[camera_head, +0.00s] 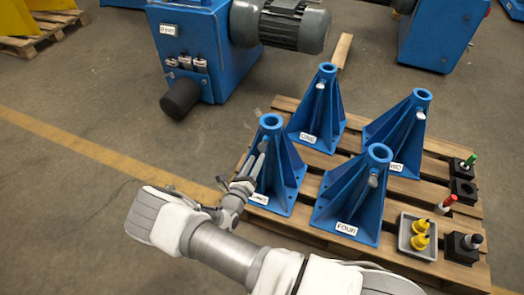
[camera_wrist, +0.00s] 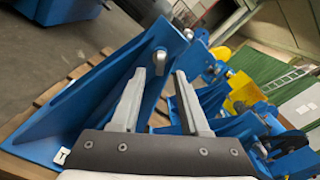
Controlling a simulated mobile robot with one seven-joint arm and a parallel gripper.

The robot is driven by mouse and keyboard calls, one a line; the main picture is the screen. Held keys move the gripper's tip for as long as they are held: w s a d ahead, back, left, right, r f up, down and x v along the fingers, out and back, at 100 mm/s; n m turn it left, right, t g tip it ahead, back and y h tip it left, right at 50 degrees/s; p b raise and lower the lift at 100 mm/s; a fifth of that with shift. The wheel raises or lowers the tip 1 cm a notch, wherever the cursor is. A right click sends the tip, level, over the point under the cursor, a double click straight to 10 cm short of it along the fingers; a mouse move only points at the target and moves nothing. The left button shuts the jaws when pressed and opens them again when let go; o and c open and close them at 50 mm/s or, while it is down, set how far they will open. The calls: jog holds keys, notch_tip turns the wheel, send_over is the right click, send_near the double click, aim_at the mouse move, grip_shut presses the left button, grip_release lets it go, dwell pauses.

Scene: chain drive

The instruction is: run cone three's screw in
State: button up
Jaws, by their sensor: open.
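Cone three (camera_head: 283,165) is the left blue ribbed cone on the pallet; its label (camera_head: 258,198) is partly hidden by my gripper. My gripper (camera_head: 260,158) is beside its left face, its fingers pointing up toward the collar. In the wrist view, my gripper (camera_wrist: 160,75) is open, with nothing between its fingers. Cone three (camera_wrist: 95,95) fills the left and middle there. A grey screw (camera_wrist: 160,56) sticks out near its top, just beyond and between the fingertips. I cannot tell how far the screw is in.
Cones one (camera_head: 318,110), two (camera_head: 402,135) and four (camera_head: 352,195) stand close by on the wooden pallet (camera_head: 300,228). A grey tray (camera_head: 405,240) with yellow parts and black holders with coloured tools is at the right. A blue machine (camera_head: 195,50) stands behind.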

aim_at(262, 148)
jog(key=b+x, duration=0.1)
jog(key=x, duration=0.5)
jog(key=shift+w, duration=0.2)
jog(key=shift+c, duration=0.2)
grip_shut()
